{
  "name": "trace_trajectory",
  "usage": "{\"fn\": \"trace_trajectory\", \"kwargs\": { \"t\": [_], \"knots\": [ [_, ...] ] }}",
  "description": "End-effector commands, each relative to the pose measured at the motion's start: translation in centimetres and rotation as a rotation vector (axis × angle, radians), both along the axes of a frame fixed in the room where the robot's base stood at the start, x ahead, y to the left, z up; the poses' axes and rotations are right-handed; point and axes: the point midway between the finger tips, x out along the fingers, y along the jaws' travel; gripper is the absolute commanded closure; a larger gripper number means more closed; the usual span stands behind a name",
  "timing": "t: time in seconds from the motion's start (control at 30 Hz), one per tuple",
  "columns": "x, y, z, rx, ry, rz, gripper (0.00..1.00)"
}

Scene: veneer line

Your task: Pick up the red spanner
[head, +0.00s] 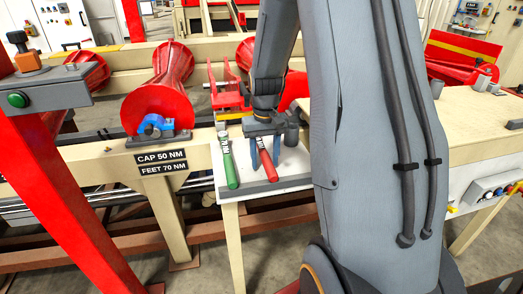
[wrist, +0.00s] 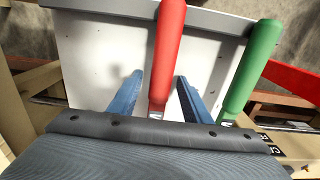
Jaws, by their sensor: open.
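The red spanner (head: 268,166) lies on a small white-topped stand (head: 289,180), its red handle toward the front edge. In the wrist view its handle (wrist: 168,45) runs down between the two blue fingers of my gripper (wrist: 159,77). The fingers are apart, with a gap showing on each side of the handle. In the head view my gripper (head: 270,130) is over the rear end of the red spanner and hides it. I cannot tell the exact height of the fingers above the stand.
A green-handled tool (head: 231,170) lies just left of the red spanner; in the wrist view it is on the right (wrist: 251,68). A grey lip (head: 264,188) edges the stand. A red roller-like part (head: 158,108) and a label plate (head: 162,161) are left.

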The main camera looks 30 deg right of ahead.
Motion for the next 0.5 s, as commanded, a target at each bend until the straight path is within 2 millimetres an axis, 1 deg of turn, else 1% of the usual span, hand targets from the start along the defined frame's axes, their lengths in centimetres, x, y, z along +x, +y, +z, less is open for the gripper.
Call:
{"fn": "trace_trajectory", "kwargs": {
  "t": [0.07, 0.1, 0.33, 0.37, 0.5],
  "knots": [
    [0.0, -0.01, 0.01, 0.0, 0.0, 0.0, 0.56],
    [0.0, -0.01, 0.02, 0.0, 0.0, 0.0, 0.59],
    [-0.02, -0.02, 0.04, 0.0, 0.0, 0.0, 0.98],
    [-0.02, -0.02, 0.04, 0.0, 0.0, 0.0, 1.0],
    [0.02, -0.03, 0.09, 0.0, -0.001, 0.0, 1.0]
  ]
}}
